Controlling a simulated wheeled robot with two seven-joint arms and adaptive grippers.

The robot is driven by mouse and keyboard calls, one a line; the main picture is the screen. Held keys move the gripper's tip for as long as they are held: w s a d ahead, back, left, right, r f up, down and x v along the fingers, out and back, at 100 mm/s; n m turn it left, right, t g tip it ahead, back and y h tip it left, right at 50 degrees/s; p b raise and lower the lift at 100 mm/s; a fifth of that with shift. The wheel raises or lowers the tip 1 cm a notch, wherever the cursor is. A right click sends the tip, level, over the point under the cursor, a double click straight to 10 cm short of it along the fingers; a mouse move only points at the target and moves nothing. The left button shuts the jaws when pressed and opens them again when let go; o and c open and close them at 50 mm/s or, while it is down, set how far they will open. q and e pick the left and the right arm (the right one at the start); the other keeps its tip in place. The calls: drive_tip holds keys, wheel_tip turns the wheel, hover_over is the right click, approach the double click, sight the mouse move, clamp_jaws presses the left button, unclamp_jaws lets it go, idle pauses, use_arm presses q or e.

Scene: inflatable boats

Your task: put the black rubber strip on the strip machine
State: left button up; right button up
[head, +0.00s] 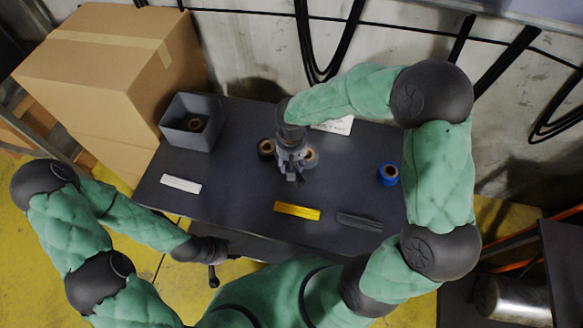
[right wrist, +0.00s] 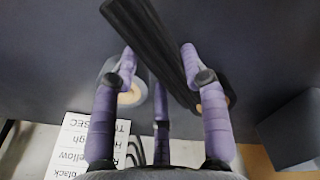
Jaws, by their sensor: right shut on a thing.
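My right gripper (right wrist: 160,75) is shut on a ridged black rubber strip (right wrist: 150,42), which runs diagonally between its purple fingers in the right wrist view. In the head view this gripper (head: 293,172) hangs above the middle of the table, and the strip there is too small to make out. A dark grey strip (head: 360,221) lies separately on the table at the right. My left gripper (head: 205,255) is low beside the table's front left edge, and its fingers do not show clearly. I cannot make out a strip machine in either view.
The dark table (head: 235,195) carries a white strip (head: 181,184), a yellow strip (head: 297,211), a blue roll (head: 388,174) and a grey bin (head: 181,132). A dark roll (head: 266,148) and a pale roll (head: 311,157) stand by my right gripper. Cardboard boxes (head: 90,90) stand left.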

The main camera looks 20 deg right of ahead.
drive_tip(key=shift+w+d+f, duration=0.1)
drive_tip(key=shift+w+f, duration=0.2)
drive_tip(key=shift+f, duration=0.05)
drive_tip(key=shift+w+f+b, duration=0.2)
drive_tip(key=shift+f+b, duration=0.65)
drive_tip(key=shift+f, duration=0.9)
drive_tip(key=shift+f, duration=0.2)
drive_tip(key=o, duration=1.3)
drive_tip(key=shift+r, duration=0.2)
